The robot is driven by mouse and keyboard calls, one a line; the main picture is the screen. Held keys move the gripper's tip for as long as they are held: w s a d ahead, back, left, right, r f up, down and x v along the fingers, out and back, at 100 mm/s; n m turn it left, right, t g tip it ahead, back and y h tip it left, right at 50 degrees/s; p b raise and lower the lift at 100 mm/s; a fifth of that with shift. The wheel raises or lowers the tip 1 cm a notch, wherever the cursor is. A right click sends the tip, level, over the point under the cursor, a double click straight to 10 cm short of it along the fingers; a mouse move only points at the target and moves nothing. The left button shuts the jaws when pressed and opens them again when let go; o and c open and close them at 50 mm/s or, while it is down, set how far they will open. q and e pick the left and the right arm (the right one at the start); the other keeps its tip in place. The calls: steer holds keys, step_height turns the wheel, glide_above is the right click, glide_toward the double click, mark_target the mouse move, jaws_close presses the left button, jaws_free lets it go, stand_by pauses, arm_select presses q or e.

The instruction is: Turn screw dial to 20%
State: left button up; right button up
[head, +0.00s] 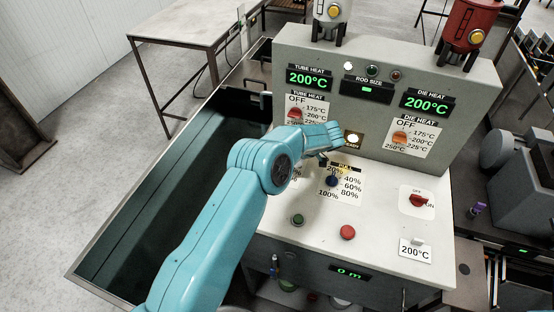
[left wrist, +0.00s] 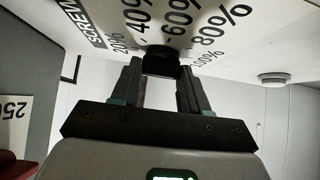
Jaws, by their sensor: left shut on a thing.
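The screw dial (left wrist: 160,54) is a dark knob in the left wrist view, beside a black SCREW label and printed marks from 20% to 100%. My left gripper (left wrist: 159,69) has one finger on each side of this knob and is shut on it. Which mark the knob points to cannot be read. In the head view my left arm covers the screw dial and most of its scale. The blue pull dial (head: 332,181), with its own percent marks, stands just right of my wrist. My right gripper is not in view.
A green button (head: 298,219) and a red button (head: 348,232) lie in front of the dials. A red on/off switch (head: 418,200) is at the right. The upright panel (head: 350,120) behind carries the tube and die heat dials, with displays reading 200°C.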

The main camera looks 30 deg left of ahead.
arm_select(q)
steer(key=shift+a+r, duration=0.1)
steer(key=shift+r, duration=0.05)
steer(key=o, duration=1.1)
steer(key=shift+c, duration=0.2)
steer(key=shift+w+d, duration=0.1)
steer(key=shift+d, duration=0.15)
steer(key=p+v, duration=0.1)
steer(key=v, duration=1.5)
steer(key=shift+a, duration=0.15)
steer(key=shift+r, duration=0.1)
steer(key=shift+s, duration=0.25)
